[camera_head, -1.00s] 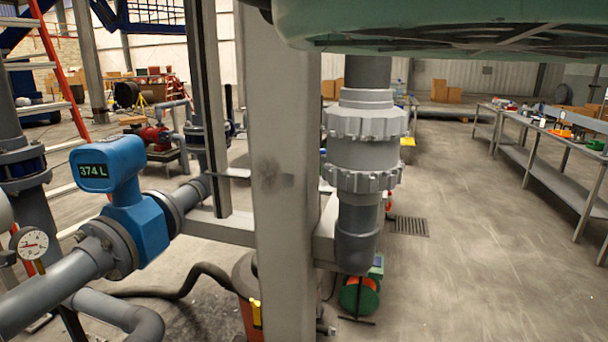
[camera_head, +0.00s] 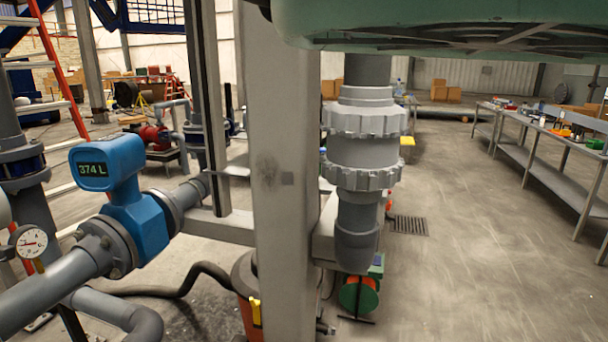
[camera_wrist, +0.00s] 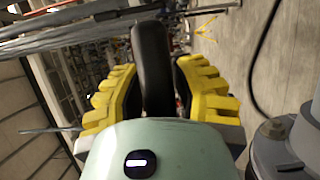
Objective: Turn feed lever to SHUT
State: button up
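In the wrist view my gripper (camera_wrist: 157,95) has yellow ribbed fingers with dark inner sides, standing apart. A thick black rounded bar (camera_wrist: 152,60) stands between them; it looks like a lever's grip, but its far end and any mount are hidden. Narrow gaps seem to show beside the bar, so I see no firm clamping on it. My gripper is not in the head view. No feed lever and no SHUT marking can be made out in the head view.
In the head view a blue flow meter (camera_head: 130,200) reads 374 L on a grey pipe. A dial gauge (camera_head: 30,242) is at the left. A grey post (camera_head: 285,200) stands beside a vertical pipe with ribbed collars (camera_head: 365,150). The floor at right is clear up to a workbench (camera_head: 545,155).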

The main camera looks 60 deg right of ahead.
grip_shut()
jog(key=shift+b, duration=0.35)
